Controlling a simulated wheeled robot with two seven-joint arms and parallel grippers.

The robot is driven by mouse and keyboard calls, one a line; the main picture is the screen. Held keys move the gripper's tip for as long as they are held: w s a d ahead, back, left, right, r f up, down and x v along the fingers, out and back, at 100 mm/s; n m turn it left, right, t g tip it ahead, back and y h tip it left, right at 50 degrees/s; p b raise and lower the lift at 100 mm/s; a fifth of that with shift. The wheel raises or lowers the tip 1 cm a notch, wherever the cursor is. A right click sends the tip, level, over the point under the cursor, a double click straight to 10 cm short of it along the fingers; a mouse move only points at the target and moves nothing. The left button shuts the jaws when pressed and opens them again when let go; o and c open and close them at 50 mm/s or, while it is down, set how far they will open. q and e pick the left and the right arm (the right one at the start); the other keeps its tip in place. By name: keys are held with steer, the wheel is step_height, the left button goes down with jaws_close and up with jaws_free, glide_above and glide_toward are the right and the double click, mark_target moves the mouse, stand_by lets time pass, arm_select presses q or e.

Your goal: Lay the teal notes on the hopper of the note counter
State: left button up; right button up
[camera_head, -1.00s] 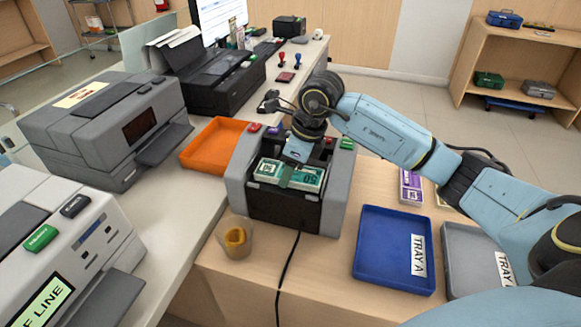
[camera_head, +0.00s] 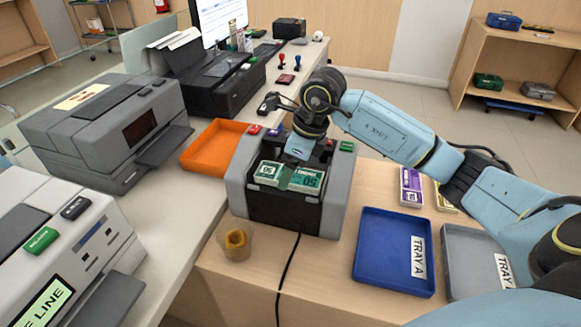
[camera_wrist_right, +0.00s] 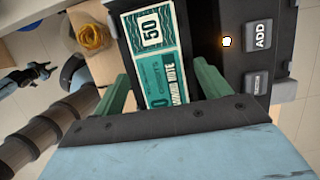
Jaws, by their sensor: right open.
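The teal notes (camera_head: 290,176), a banded stack printed 50, lie on the hopper of the grey and black note counter (camera_head: 337,190). In the right wrist view the teal notes (camera_wrist_right: 153,60) lie between the two green fingers. My right gripper (camera_head: 292,166) is just above the counter's hopper, over the notes. In the wrist view its fingers (camera_wrist_right: 160,88) stand wide apart, with gaps to either side of the notes. My left gripper is not in the head view; a dark gripper-like shape at the left of the wrist view is unclear.
A blue tray marked TRAY A (camera_head: 385,282) and a grey tray (camera_head: 470,250) sit at right. Purple banded notes (camera_head: 411,187) lie behind them. A cup of rubber bands (camera_head: 236,241) stands front left of the counter. An orange tray (camera_head: 205,150) is left of it.

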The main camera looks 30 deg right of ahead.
mark_target(297, 175)
steer(key=v, duration=0.4)
steer(key=shift+r+p, duration=0.15)
steer(key=shift+p, duration=0.15)
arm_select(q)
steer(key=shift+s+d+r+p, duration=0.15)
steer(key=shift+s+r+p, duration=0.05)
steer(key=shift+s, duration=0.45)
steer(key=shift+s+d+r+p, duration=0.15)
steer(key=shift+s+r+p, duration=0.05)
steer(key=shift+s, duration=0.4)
arm_select(e)
steer(key=v, duration=0.6)
steer(key=shift+r, duration=0.25)
steer(key=shift+s+d, duration=0.1)
steer(key=shift+s, duration=0.05)
